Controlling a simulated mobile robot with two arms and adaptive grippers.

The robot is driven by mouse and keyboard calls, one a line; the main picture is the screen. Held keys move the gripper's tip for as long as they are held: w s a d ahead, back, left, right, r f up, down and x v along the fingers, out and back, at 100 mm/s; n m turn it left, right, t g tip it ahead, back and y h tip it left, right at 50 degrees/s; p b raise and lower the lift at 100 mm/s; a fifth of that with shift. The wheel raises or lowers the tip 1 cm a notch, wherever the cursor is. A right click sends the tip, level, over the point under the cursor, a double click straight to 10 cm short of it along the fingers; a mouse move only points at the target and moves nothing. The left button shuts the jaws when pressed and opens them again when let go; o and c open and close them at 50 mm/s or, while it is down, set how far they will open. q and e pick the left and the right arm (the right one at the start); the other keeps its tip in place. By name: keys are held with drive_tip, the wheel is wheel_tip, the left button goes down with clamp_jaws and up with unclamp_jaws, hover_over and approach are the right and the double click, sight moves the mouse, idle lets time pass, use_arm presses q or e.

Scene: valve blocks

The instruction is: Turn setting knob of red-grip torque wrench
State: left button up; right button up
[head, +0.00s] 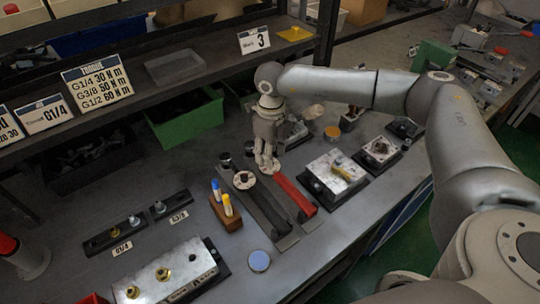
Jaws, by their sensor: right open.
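The red-grip torque wrench (294,196) lies on the grey bench near the middle, in a dark holder beside a black-grip wrench (268,212). Its red grip points toward the lower right. Its far end, where the setting knob might be, is hidden behind or under my right gripper (266,166). My right gripper points down over the far end of the wrenches, open. I cannot tell whether its fingers touch anything. My left gripper is not in view.
A wooden block (226,214) with blue and yellow markers stands left of the wrenches. Metal valve blocks sit at right (335,172) and front left (165,272). A round blue-topped tin (259,261) is in front. A shelf (150,85) with signs overhangs the back.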

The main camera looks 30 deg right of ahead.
drive_tip(key=shift+f, duration=1.3)
clamp_jaws()
drive_tip(key=m, duration=0.3)
drive_tip(key=shift+b, duration=0.3)
drive_tip(key=shift+m+b, duration=0.3)
drive_tip(key=shift+m, duration=1.9)
